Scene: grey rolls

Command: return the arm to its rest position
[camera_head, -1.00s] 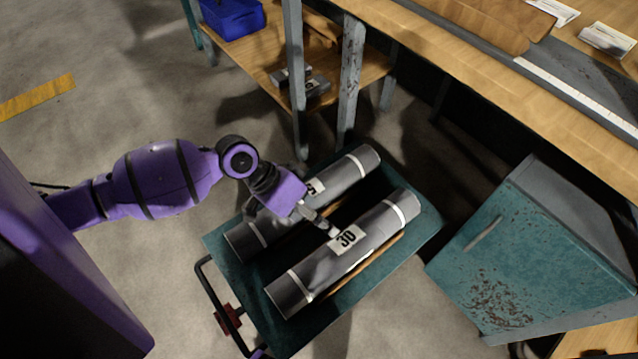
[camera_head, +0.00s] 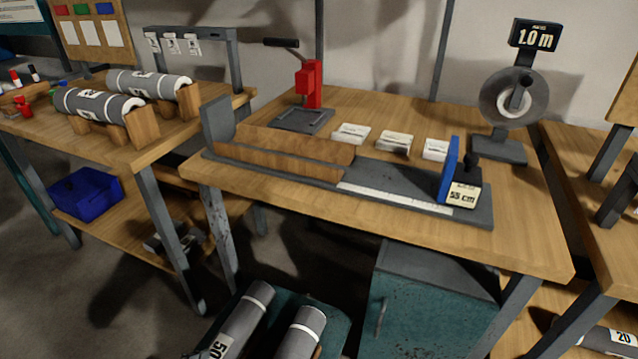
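Neither of my arms nor grippers shows in the head view now. Two grey rolls with white bands lie on the teal cart (camera_head: 337,338) at the bottom, cut off by the frame edge. The left cart roll (camera_head: 245,318) carries a partly visible white label. The right cart roll (camera_head: 303,332) shows only its upper end. Whether a gripper is near them is out of view.
A workbench (camera_head: 390,235) holds a measuring trough (camera_head: 290,165), a blue stop (camera_head: 448,170) and a red press (camera_head: 308,85). A left table carries two grey rolls (camera_head: 98,103) on wooden cradles. A teal cabinet (camera_head: 425,300) stands under the bench, right of the cart.

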